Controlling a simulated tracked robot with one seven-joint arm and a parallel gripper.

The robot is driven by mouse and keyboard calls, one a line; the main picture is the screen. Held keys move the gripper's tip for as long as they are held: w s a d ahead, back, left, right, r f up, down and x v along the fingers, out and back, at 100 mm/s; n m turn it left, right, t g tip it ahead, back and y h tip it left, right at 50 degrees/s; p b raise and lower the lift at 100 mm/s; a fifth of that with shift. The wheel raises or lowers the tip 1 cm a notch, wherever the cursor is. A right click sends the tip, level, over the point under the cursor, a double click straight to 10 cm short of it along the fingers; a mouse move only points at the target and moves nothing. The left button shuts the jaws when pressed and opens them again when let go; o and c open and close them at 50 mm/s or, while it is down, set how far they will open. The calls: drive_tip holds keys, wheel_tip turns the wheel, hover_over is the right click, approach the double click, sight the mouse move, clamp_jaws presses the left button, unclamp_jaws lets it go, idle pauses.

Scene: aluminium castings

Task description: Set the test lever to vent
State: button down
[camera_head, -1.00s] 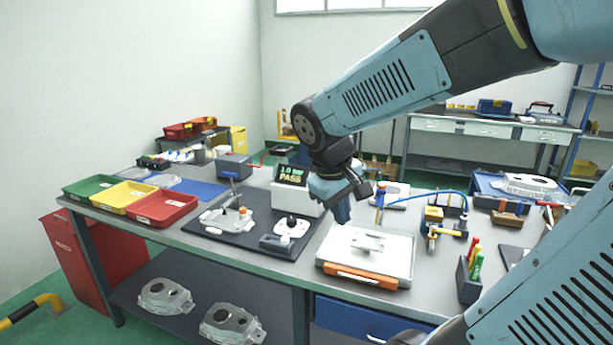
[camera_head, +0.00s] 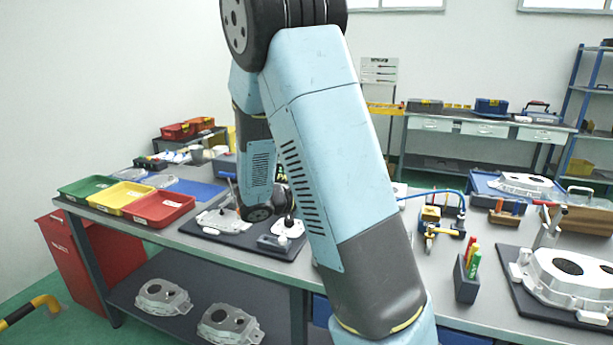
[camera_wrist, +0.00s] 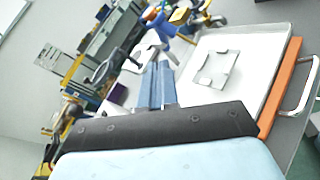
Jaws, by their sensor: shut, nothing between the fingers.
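The tester's dark display (camera_head: 281,173) shows only as a sliver in the head view; my arm covers most of the white tester. A small grey block with a pale knob (camera_head: 279,240) sits on the dark mat (camera_head: 236,240). I cannot tell whether it is the test lever, nor read any vent mark. My gripper (camera_wrist: 162,66) shows in the wrist view with its blue-grey fingers together and empty. It is beside the white tray (camera_wrist: 250,50) with the orange front. In the head view my gripper is hidden behind my arm.
Green, yellow and red bins (camera_head: 160,210) stand at the left of the bench. A pen holder (camera_head: 467,280) and a large casting (camera_head: 570,280) are at the right. A yellow clamp fixture (camera_head: 436,222) with a blue hose stands behind the pen holder.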

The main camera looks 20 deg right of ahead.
drive_tip(key=w+a+f+n+t+h, duration=0.1)
drive_tip(key=w+a+f+n+t, duration=0.1)
drive_tip(key=w+a+n+t, duration=0.2)
drive_tip(key=w+a+f+n+t, duration=0.3)
drive_tip(key=w+a+n+t, duration=0.1)
drive_tip(key=w+n+t, duration=0.3)
drive_tip(key=shift+w+f+n+t+h, duration=0.3)
drive_tip(key=shift+w+h, duration=0.1)
drive_tip(key=shift+w, duration=0.5)
drive_tip(key=x, duration=1.4)
